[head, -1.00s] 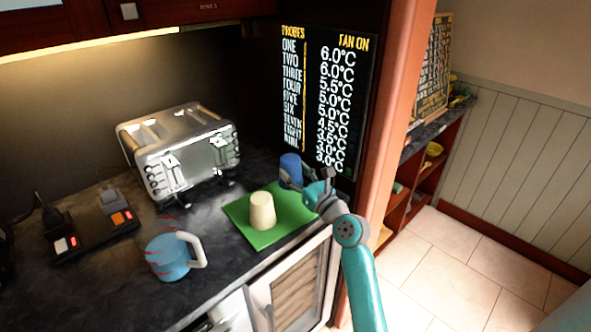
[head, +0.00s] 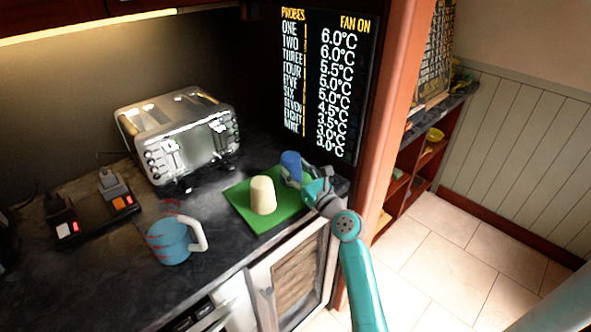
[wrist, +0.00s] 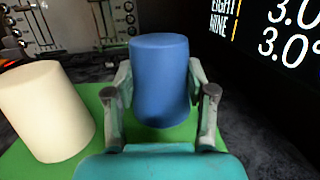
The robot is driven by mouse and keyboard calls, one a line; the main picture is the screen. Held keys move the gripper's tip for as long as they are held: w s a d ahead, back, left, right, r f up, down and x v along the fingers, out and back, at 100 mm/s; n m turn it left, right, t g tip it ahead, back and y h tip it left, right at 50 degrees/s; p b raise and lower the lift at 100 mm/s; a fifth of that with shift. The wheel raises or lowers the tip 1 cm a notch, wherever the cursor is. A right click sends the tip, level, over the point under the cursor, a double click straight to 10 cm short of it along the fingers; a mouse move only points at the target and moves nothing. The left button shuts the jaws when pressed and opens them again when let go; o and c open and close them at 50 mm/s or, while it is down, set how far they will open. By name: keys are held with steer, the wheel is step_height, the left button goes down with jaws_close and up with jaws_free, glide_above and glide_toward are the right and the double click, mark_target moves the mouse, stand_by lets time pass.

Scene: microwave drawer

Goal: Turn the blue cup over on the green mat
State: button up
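The blue cup (head: 291,166) stands at the back right of the green mat (head: 240,202). In the wrist view the blue cup (wrist: 160,82) is between my gripper's fingers (wrist: 160,85), one close against each side. I cannot tell whether they press on it. In the head view my gripper (head: 299,178) reaches the cup from the right front. Whether the cup's base touches the mat is hard to see.
A cream cup (head: 263,195) stands on the mat, left of the blue cup and close to my left finger. A display panel (head: 320,85) rises behind the mat.

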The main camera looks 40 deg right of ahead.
steer(key=o, duration=0.4)
steer(key=s, duration=0.4)
steer(key=s+f, duration=0.1)
steer(key=s, duration=0.3)
steer(key=s+a+f, duration=0.1)
steer(key=s, duration=0.2)
steer(key=shift+s, duration=0.4)
